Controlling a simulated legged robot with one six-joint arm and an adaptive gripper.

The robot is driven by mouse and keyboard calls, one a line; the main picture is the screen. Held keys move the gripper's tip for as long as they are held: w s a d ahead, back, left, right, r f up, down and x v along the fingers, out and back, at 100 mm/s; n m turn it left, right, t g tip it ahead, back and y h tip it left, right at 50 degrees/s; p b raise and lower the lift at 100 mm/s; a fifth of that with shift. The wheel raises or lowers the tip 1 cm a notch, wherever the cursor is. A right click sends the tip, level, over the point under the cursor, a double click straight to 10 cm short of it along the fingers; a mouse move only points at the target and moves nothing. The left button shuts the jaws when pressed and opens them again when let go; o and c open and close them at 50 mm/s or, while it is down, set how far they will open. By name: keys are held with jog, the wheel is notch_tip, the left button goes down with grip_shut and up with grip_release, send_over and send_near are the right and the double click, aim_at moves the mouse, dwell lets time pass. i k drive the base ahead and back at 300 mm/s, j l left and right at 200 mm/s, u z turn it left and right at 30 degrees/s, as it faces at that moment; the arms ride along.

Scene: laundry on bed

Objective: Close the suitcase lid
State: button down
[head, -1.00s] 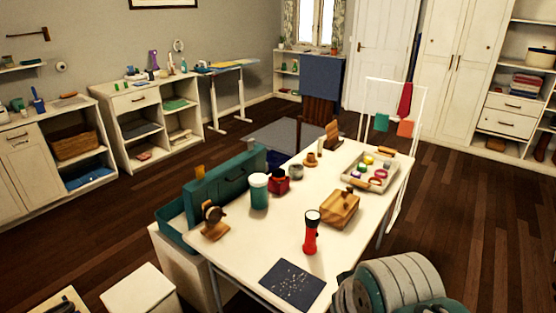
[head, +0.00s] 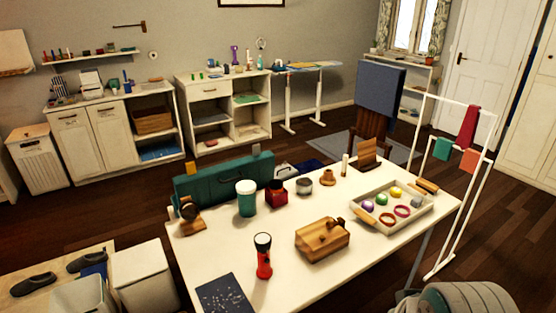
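The teal suitcase (head: 222,183) is in the head view, left of centre, beyond the far left edge of the white table. Its lid stands raised, with a dark handle on the face towards me. The lower part of the suitcase is mostly hidden behind the table and the things on it. My gripper is not in view, so its state and its place relative to the suitcase do not show.
The white table (head: 210,255) lies between me and the suitcase. A teal-and-white jar (head: 246,200), a brown wooden stand (head: 190,224), a red flashlight (head: 263,258) and a wooden box (head: 322,240) stand on it. A white bin (head: 143,275) is at lower left.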

aim_at(210, 186)
jog(key=i+l+u, duration=0.1)
jog(key=i+l, duration=0.25)
jog(key=i, duration=0.15)
jog(key=i+l+u, duration=0.15)
jog(key=i+l, duration=0.2)
jog(key=i+j, duration=0.1)
jog(key=i, duration=0.7)
jog(key=j+u, duration=0.05)
jog(key=j, duration=0.05)
